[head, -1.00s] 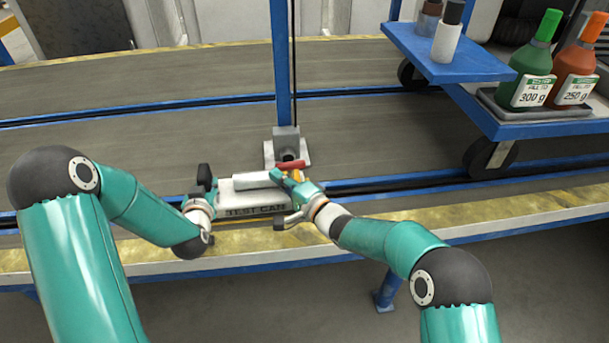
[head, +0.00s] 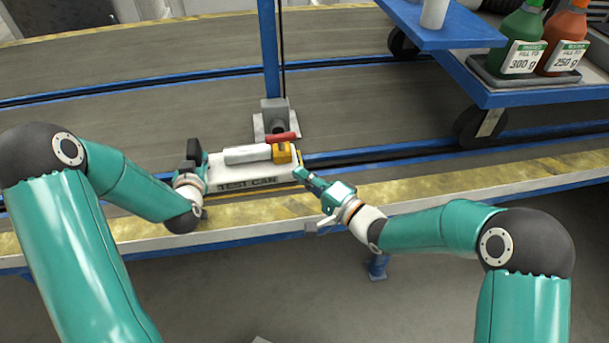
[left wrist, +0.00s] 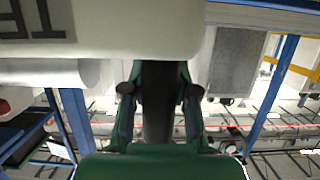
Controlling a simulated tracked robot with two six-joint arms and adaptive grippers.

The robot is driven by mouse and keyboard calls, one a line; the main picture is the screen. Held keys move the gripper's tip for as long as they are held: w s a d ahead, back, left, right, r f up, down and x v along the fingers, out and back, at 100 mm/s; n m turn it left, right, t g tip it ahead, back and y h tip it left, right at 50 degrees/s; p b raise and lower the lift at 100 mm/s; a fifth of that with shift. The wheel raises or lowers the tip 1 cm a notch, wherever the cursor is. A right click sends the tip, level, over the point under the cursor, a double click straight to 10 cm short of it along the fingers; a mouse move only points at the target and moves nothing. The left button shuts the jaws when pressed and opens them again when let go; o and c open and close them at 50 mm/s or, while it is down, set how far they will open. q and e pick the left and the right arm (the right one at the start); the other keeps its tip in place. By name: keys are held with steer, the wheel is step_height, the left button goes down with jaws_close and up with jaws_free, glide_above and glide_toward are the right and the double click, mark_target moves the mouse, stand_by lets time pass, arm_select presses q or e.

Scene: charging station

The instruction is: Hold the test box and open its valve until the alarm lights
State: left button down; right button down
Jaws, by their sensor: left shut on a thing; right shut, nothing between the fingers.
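The test box (head: 225,171), white and marked TEST CAN, sits on the grey belt near its front edge. A white cylinder lies along its top. The valve (head: 283,154) at its right end has a yellow body and a red handle (head: 282,138) lying roughly left to right. My left gripper (head: 198,163) is shut on a dark grip at the box's left end. In the left wrist view its fingers (left wrist: 160,100) clasp this dark bar, with the box (left wrist: 110,35) above. My right gripper (head: 302,175) is shut and empty, just right of and below the valve. I cannot make out an alarm light.
A blue post (head: 268,50) on a grey base (head: 275,120) stands right behind the box. A blue cart (head: 535,97) at the right carries a green bottle (head: 520,40) and an orange bottle (head: 563,40). The belt to the left is clear.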

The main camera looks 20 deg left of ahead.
arm_select(q)
steer(key=c, duration=0.8)
jaws_free()
steer(key=shift+s, duration=0.1)
